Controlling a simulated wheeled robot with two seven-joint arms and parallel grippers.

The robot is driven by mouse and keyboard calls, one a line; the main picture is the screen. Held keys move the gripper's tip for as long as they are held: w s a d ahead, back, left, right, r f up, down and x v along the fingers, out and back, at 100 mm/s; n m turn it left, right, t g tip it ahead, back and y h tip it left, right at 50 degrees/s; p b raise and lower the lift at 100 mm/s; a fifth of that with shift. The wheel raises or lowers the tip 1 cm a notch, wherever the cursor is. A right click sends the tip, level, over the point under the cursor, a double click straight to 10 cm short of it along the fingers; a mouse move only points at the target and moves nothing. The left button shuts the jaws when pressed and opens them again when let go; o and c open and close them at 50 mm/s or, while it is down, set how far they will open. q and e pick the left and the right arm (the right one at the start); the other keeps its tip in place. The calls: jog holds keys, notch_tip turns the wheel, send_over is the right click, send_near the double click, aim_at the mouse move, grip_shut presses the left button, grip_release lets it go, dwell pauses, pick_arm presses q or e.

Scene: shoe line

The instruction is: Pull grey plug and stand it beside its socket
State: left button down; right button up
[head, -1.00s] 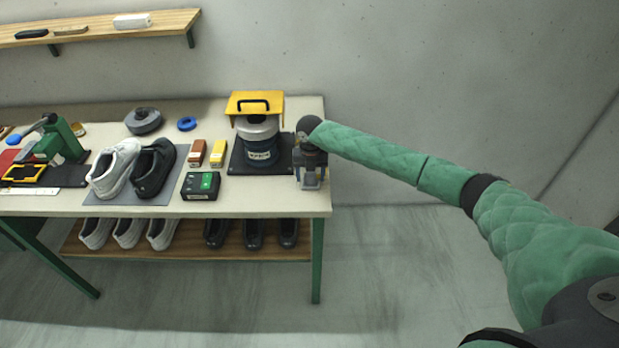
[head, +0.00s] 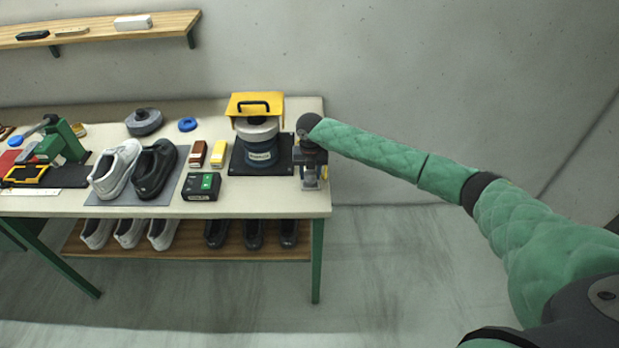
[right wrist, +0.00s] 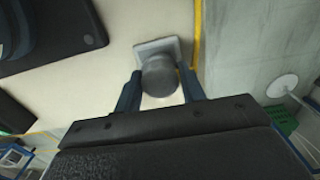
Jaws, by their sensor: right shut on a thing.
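The grey plug (right wrist: 160,77) is a rounded grey cylinder in the right wrist view. It sits between the two dark fingers of my right gripper (right wrist: 160,92), which is shut on it. Just beyond the plug is a light grey square plate, its socket (right wrist: 147,47); whether the plug is seated in it or lifted off cannot be told. In the head view my right gripper (head: 314,184) points down over the table's right end and hides most of the plug and socket. My left gripper is not in view.
A yellow-topped dark blue machine (head: 260,140) on a black base stands close left of my right gripper. Shoes (head: 154,170), small boxes (head: 204,187) and a green press (head: 68,142) are further left. The table's right edge (head: 327,200) is close; the floor beyond is clear.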

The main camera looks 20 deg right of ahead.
aim_at(311, 171)
jog(key=shift+r+p, duration=1.55)
jog(key=shift+r, duration=0.8)
jog(key=shift+f, duration=0.1)
